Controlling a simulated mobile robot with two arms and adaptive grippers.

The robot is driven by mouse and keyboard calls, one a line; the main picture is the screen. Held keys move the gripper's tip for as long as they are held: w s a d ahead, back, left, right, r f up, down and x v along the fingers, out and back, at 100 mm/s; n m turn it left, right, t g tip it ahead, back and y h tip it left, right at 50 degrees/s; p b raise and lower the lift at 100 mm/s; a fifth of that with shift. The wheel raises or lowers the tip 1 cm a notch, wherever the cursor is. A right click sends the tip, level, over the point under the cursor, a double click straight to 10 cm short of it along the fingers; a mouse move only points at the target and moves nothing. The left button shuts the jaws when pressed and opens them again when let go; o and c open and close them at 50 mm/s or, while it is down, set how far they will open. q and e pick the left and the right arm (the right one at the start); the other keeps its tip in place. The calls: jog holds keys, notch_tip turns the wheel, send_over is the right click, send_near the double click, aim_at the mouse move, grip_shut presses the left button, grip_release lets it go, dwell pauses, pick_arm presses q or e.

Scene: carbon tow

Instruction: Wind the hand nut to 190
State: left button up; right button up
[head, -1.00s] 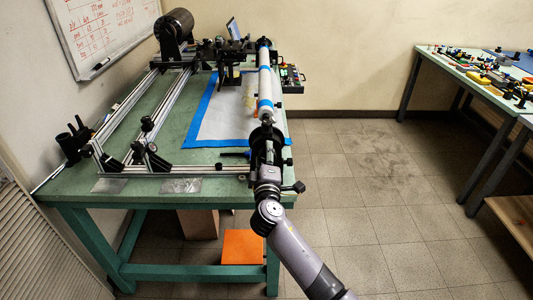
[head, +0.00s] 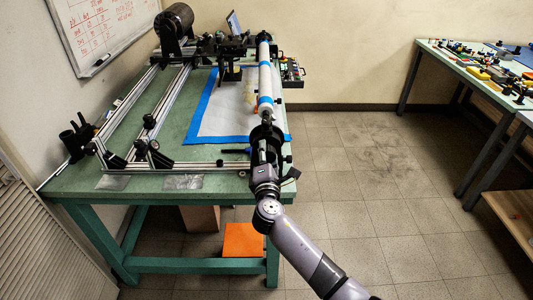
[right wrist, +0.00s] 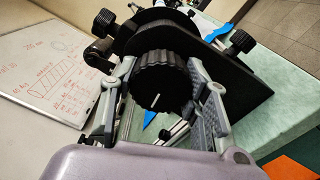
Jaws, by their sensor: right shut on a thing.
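The hand nut (right wrist: 160,82) is a black ribbed knob with a short white mark on its face, in the middle of the right wrist view. My right gripper (right wrist: 161,75) has one finger on each side of it and is shut on it. In the head view my right gripper (head: 265,145) is at the near end of a long white tube (head: 264,78) with blue bands, and it hides the nut there. A black plate (right wrist: 238,95) stands behind the nut. I cannot read any scale or number by the nut. My left gripper is not in view.
The green table (head: 120,190) carries a rail frame (head: 148,90), a dark drum (head: 175,30) and a blue-edged white sheet (head: 228,118). A whiteboard (head: 98,35) hangs at left. A second table (head: 440,66) with many parts stands at right. The floor between the tables is clear.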

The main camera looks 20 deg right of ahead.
dwell(0.4)
jog(key=o, duration=1.2)
jog(key=shift+c, duration=0.2)
jog(key=v, duration=1.2)
